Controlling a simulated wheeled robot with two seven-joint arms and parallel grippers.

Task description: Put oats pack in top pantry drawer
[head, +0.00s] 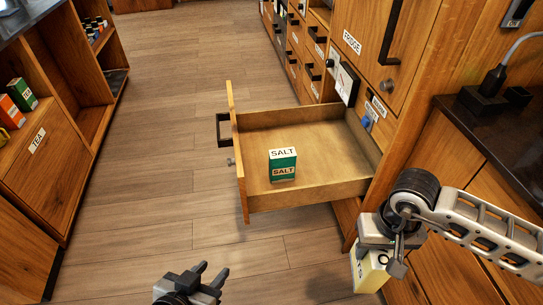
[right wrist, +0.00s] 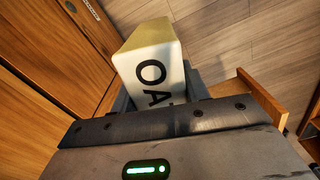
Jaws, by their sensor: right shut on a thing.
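The oats pack (right wrist: 150,62), a cream box with black letters, is in my right gripper in the right wrist view. In the head view the pack (head: 369,274) hangs below my right gripper (head: 385,250), just right of and nearer than the open drawer. The pulled-out wooden drawer (head: 330,196) stands in the middle of the head view, with a green and white salt pack (head: 283,166) upright inside it. My left gripper (head: 208,277) is open and empty at the bottom of the head view, over the floor.
The drawer's tall front panel (head: 236,155) has a black handle on its outer face. A dark counter (head: 500,130) with a plug and cable is at right. The drawer's interior is mostly free around the salt.

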